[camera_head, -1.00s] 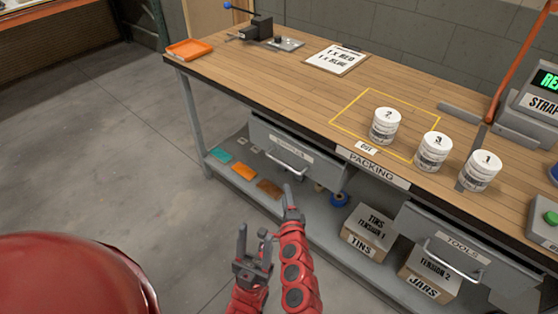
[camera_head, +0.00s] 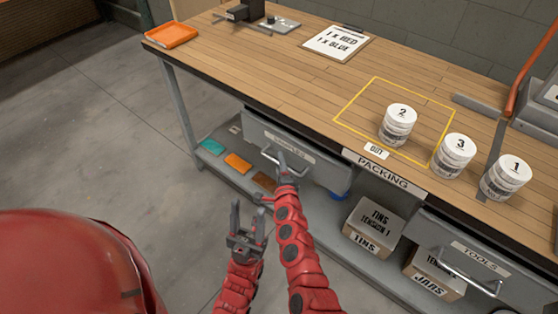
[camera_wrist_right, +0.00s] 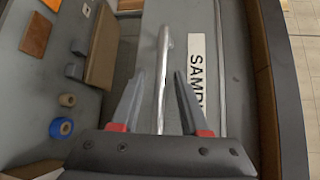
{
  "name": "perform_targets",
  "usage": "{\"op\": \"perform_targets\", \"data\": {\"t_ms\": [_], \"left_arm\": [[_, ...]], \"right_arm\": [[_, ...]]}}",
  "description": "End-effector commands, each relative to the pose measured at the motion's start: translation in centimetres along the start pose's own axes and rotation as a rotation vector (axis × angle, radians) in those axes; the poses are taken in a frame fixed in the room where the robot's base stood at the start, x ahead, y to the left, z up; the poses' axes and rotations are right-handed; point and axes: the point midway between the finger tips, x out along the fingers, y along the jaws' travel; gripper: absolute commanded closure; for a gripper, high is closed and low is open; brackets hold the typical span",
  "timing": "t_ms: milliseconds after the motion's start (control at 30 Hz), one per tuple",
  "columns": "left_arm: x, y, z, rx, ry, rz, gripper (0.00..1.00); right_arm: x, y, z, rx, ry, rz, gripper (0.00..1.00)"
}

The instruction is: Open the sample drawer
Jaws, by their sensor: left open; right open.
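The sample drawer (camera_head: 315,170) is a grey drawer under the left part of the bench, with a label and a metal bar handle (camera_head: 268,156). Its front lies close under the bench edge. My right gripper (camera_head: 283,160) is at this handle, partly covering it. In the right wrist view, the handle (camera_wrist_right: 163,50) runs between the two open fingers of my right gripper (camera_wrist_right: 160,76), with the partly hidden "SAMP..." label (camera_wrist_right: 196,70) to its right. My left gripper (camera_head: 249,212) is open and empty, lower and left of the right one, away from the drawer.
White tins (camera_head: 398,125) stand on the wooden bench (camera_head: 290,75). A tools drawer (camera_head: 470,255) is at the right. Boxes (camera_head: 372,226) and coloured tiles (camera_head: 238,163) lie on the lower shelf. The floor left of the bench is clear.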

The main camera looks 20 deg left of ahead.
Motion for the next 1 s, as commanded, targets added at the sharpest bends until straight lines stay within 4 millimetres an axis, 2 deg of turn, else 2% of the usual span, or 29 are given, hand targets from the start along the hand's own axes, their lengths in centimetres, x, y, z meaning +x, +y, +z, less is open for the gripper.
{"op": "perform_targets", "data": {"t_ms": [167, 400, 433, 1000], "left_arm": [[0.01, 0.0, -0.01, 0.0, 0.0, 0.0, 0.5], [0.01, 0.0, 0.0, 0.0, 0.0, 0.0, 0.5], [0.01, 0.0, 0.0, 0.0, 0.0, 0.0, 0.5], [0.01, 0.0, 0.0, 0.0, 0.0, 0.0, 0.5]], "right_arm": [[0.0, -0.01, 0.01, 0.0, 0.0, 0.0, 0.55], [0.0, -0.02, 0.01, 0.0, 0.0, 0.0, 0.97], [0.0, -0.02, 0.01, 0.0, 0.0, 0.0, 1.0], [0.0, -0.04, 0.01, 0.0, 0.0, -0.001, 1.0]]}}
